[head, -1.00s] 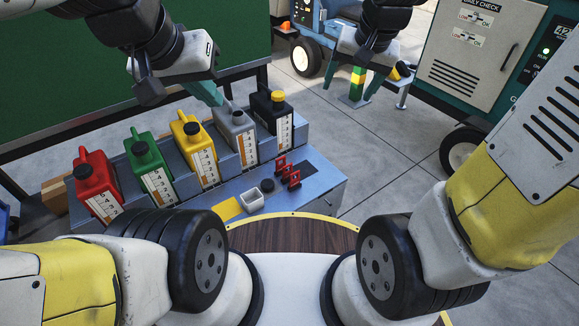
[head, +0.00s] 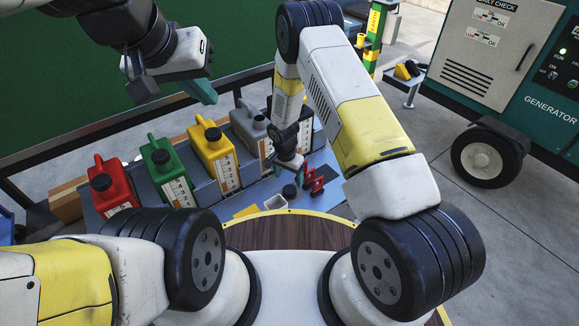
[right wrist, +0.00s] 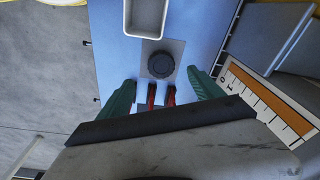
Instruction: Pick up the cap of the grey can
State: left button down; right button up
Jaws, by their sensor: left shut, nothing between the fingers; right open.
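The grey can (head: 248,125) stands in the row of cans on the blue bench, its spout apparently uncapped. A round black cap (head: 289,192) lies on the bench in front of it. In the right wrist view the cap (right wrist: 160,65) sits on a small grey square, just beyond my fingertips. My right gripper (head: 298,174) is above the bench close to the cap; in its wrist view the open green fingers (right wrist: 162,88) are spread and hold nothing. My left gripper (head: 203,92) is shut and empty, above and behind the cans.
Red clips (head: 312,181) stand beside the cap, and show between my right fingers in the wrist view. A small white tray (right wrist: 146,20) lies on the cap's other side. Red (head: 112,186), green (head: 168,168) and yellow (head: 213,150) cans stand left. A generator (head: 480,65) is at right.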

aim_at(290, 189)
jog(key=f, duration=0.5)
jog(key=w+f, duration=0.1)
jog(key=f, duration=0.2)
jog(key=shift+d+f, duration=0.1)
jog(key=shift+d, duration=0.1)
jog(key=c, duration=1.4)
